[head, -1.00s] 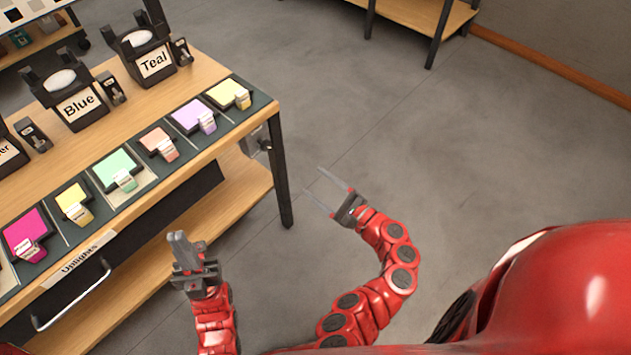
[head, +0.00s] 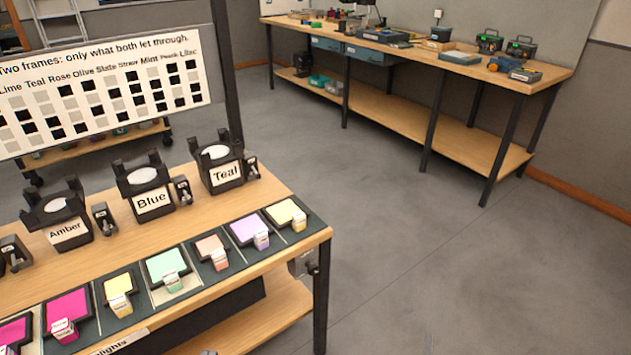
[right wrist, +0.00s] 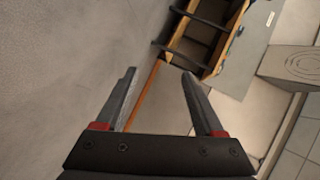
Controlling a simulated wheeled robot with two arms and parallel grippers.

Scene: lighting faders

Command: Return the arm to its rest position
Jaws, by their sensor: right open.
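My right gripper (right wrist: 159,73) is open in the right wrist view, its two fingers spread with nothing between them. It hangs over bare grey floor, apart from any furniture. In the head view only a thin sliver that may be its fingertip shows at the bottom edge. What seems to be the tip of my left gripper (head: 208,352) just shows at the bottom of the head view, in front of the console bench (head: 272,284). The rest of both arms is below the picture, and the left jaws cannot be made out.
The bench holds the Amber (head: 62,222), Blue (head: 146,193) and Teal (head: 220,170) holders and a row of coloured gel tiles. A chart board (head: 105,90) stands behind. A workbench (head: 535,82) is at the back right. The floor (head: 440,260) between is clear.

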